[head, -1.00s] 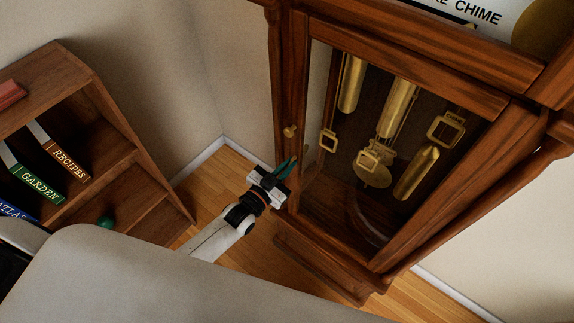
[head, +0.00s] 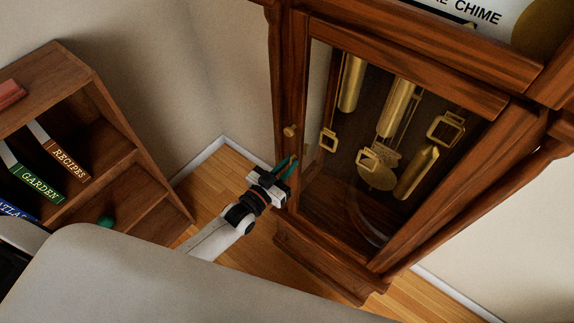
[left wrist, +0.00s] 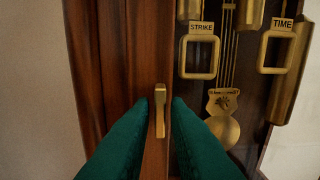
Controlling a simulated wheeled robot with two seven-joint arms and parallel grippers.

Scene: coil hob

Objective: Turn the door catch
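The door catch (head: 290,131) is a small brass piece on the left frame of the wooden clock case door. In the left wrist view the catch (left wrist: 160,98) looks like a knob with a short lever hanging straight down. My left gripper (head: 287,164) has green fingers and is below the catch in the head view, close to the door frame. In the left wrist view its fingers (left wrist: 160,102) are apart, one to each side of the lever, with nothing gripped. Whether the tips reach the catch's depth is hard to tell. My right gripper is not in view.
The tall clock case (head: 400,85) has a glazed door with brass weights and a pendulum (left wrist: 222,128) behind it. A wooden bookshelf (head: 120,165) with books stands at the left. Bare floor (head: 210,180) lies between shelf and clock.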

